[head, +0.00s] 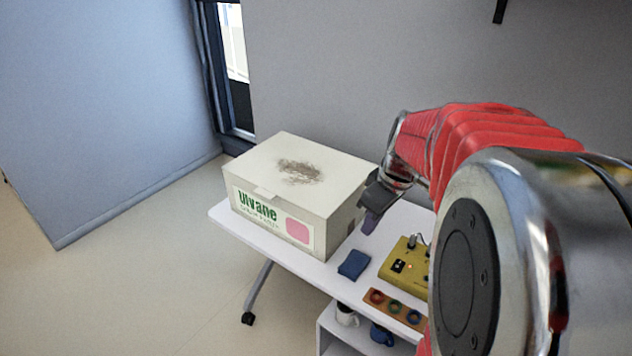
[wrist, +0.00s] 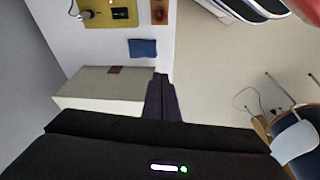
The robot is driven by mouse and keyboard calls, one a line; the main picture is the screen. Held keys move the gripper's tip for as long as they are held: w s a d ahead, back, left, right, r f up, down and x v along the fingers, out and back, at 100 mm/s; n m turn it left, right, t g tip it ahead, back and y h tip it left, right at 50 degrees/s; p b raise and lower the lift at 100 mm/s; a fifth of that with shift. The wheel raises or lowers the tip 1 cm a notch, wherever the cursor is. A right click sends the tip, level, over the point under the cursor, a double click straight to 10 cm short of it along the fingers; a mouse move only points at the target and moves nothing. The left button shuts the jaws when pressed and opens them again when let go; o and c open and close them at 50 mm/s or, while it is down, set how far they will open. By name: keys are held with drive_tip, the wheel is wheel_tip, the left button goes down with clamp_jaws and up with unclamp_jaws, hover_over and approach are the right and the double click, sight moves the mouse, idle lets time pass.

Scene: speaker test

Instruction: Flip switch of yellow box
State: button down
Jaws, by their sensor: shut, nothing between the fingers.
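The yellow box (head: 391,281) lies on the white table, partly hidden on its right by my arm. It has a small black-and-white switch (head: 398,266), a small orange light and a dark grey knob or plug at its back. In the wrist view the yellow box (wrist: 100,20) is cut off by the top edge, with a black switch plate (wrist: 120,13) showing. My gripper (head: 370,222) is shut and empty, pointing down beside the right end of the white carton, left of the yellow box and apart from it. Its dark fingers (wrist: 162,97) also show in the wrist view.
A big white carton (head: 268,178) with green lettering fills the table's left part. A blue cloth or sponge (head: 354,264) and a wooden strip with coloured rings (head: 392,308) lie near the yellow box. Mugs (head: 346,314) stand on a lower shelf. A grey wall is behind.

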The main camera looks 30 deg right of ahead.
drive_tip(key=n+y, duration=0.1)
drive_tip(key=n, duration=0.1)
hover_over(396, 266)
drive_tip(key=s+d, duration=0.2)
drive_tip(key=s, duration=0.1)
wheel_tip(396, 266, down, 7)
drive_tip(key=shift+s+f, duration=0.2)
drive_tip(key=shift+f, duration=0.1)
drive_tip(key=x, duration=1.2)
drive_tip(key=shift+s+d+f, duration=0.1)
drive_tip(key=shift+s+f, duration=0.2)
drive_tip(key=shift+f, duration=0.65)
